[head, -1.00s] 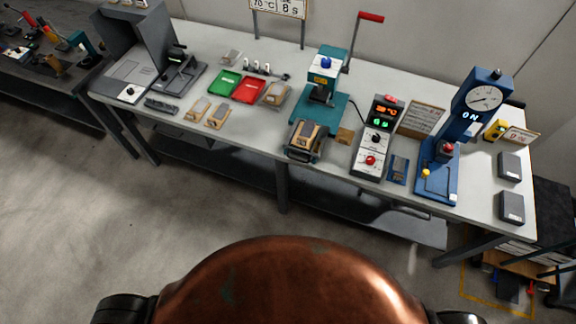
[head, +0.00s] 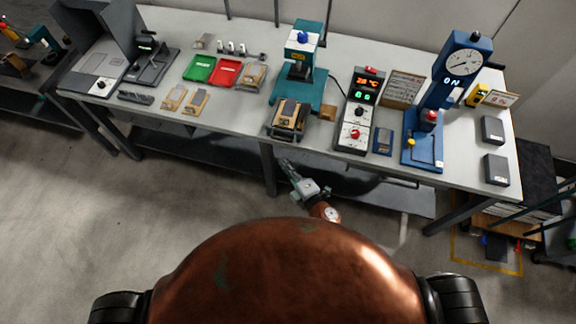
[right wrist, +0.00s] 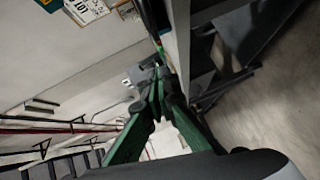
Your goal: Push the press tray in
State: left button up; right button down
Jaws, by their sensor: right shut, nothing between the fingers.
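The teal press (head: 302,48) stands on the bench, its base plate under a column. Its tray (head: 272,131), a dark frame carrying a tan and dark block (head: 290,113), sticks out in front of the base at the bench's front edge. My right gripper (head: 286,164) is below and in front of the tray, apart from it, pointing up towards the bench edge. In the right wrist view its green fingers (right wrist: 159,80) come together, shut and empty. The tray cannot be made out there. My left gripper is not in view.
The bench (head: 225,108) has green (head: 200,68) and red (head: 227,72) trays left of the press. A control box (head: 357,112) with lit displays and a blue dial stand (head: 424,150) stand right. The floor in front is clear.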

jog(key=w+a+f, duration=0.1)
jog(key=w+f, duration=0.1)
jog(key=w, duration=0.7)
jog(key=shift+a+b, duration=0.35)
